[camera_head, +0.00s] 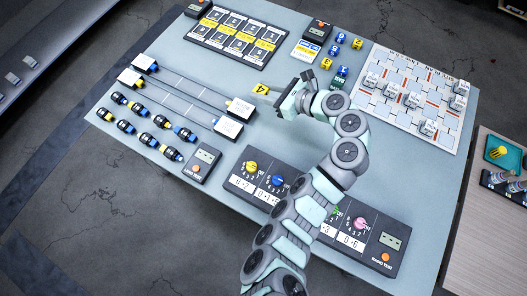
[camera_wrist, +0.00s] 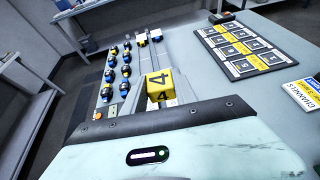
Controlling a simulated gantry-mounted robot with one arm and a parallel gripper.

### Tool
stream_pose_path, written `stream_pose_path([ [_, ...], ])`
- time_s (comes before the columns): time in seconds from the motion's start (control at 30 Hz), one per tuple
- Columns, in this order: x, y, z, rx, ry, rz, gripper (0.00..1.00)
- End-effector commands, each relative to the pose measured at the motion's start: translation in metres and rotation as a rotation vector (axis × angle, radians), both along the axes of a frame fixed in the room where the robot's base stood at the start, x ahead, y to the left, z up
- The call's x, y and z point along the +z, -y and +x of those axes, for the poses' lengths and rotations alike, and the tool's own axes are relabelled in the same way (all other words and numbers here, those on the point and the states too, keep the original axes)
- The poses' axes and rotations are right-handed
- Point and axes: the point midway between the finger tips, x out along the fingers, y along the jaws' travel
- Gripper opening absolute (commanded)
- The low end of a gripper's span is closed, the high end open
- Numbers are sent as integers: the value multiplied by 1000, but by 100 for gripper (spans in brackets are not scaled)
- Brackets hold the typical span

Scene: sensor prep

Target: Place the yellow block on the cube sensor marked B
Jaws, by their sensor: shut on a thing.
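The yellow block with a black 4 (camera_wrist: 159,84) is in my gripper's jaws; in the head view the yellow block (camera_head: 261,89) is beside the gripper's end, over the table's middle. Small yellow and blue cubes (camera_head: 333,50) stand at the back, right of the gripper. No mark B is legible, so I cannot tell which thing is the cube sensor marked B.
A yellow-and-white panel board (camera_head: 238,65) lies at the back left. A white board with several grey cubes (camera_head: 390,116) is at the right. A dial panel (camera_head: 230,185) lies along the front.

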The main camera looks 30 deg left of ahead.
Motion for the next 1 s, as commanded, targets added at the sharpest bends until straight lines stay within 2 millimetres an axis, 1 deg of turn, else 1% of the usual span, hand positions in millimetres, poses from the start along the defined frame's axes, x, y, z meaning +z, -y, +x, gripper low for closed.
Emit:
stream_pose_path([
  [0.03,-9,7,0,24,4,-2,0],
  [0.1,-11,12,-4,51,3,-1,0],
  [0.17,-17,14,-6,64,1,0,0],
  [0.27,-34,14,-7,69,-3,2,0],
  [0.6,-126,14,-7,68,-3,1,0],
  [0.7,-149,14,-7,67,-2,1,0],
  [0.83,-168,14,-6,66,0,0,0],
  [1.0,-178,14,-6,67,1,1,0],
])
